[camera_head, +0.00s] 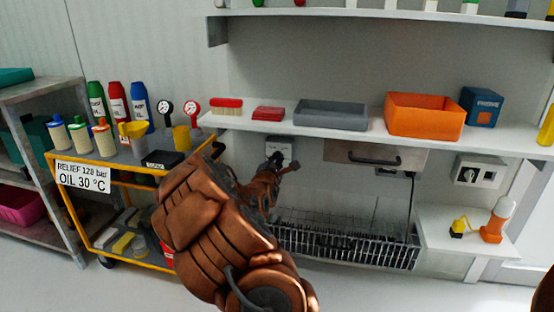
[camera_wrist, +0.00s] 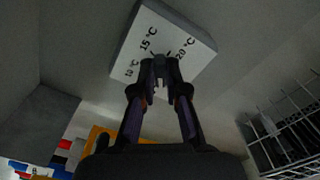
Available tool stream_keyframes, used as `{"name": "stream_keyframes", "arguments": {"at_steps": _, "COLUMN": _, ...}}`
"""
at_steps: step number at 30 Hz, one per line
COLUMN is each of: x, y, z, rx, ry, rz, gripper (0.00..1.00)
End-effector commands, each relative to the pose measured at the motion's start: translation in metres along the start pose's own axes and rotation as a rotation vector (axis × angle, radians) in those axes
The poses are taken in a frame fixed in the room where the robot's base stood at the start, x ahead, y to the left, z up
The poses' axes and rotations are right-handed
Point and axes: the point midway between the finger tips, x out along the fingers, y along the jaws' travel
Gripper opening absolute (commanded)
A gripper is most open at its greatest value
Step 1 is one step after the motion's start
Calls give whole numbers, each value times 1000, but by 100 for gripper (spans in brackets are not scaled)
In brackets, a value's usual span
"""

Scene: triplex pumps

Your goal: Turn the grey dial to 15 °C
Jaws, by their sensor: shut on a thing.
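A pale thermostat box (camera_head: 280,145) hangs on the wall under the shelf. In the wrist view, the box face (camera_wrist: 186,50) is tilted and shows the marks 10 °C, 15 °C and 20 °C. The grey dial (camera_wrist: 159,59) sits at the lower middle of that face, mostly covered by my fingertips. My gripper (camera_wrist: 160,72) is shut on the dial, with both fingers touching its sides. In the head view my gripper (camera_head: 275,160) is at the front of the box. The dial's pointer is hidden, so I cannot tell its setting.
A shelf (camera_head: 375,132) with a grey tray (camera_head: 330,115) and an orange bin (camera_head: 424,114) runs above. A wire basket (camera_head: 345,245) hangs below. A handled panel (camera_head: 375,157) is to the right.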

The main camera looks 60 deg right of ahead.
Motion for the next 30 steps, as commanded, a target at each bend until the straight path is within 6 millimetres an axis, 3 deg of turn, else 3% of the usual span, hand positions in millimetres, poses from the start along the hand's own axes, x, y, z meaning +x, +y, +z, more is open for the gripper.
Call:
{"name": "stream_keyframes", "arguments": {"at_steps": 8, "x": 0, "y": 2, "z": 2, "rx": 158, "ry": 3, "rz": -6, "gripper": 0}}
{"name": "stream_keyframes", "arguments": {"at_steps": 30, "x": -1, "y": -3, "z": 0, "rx": 855, "ry": -1, "rz": -8, "gripper": 0}}
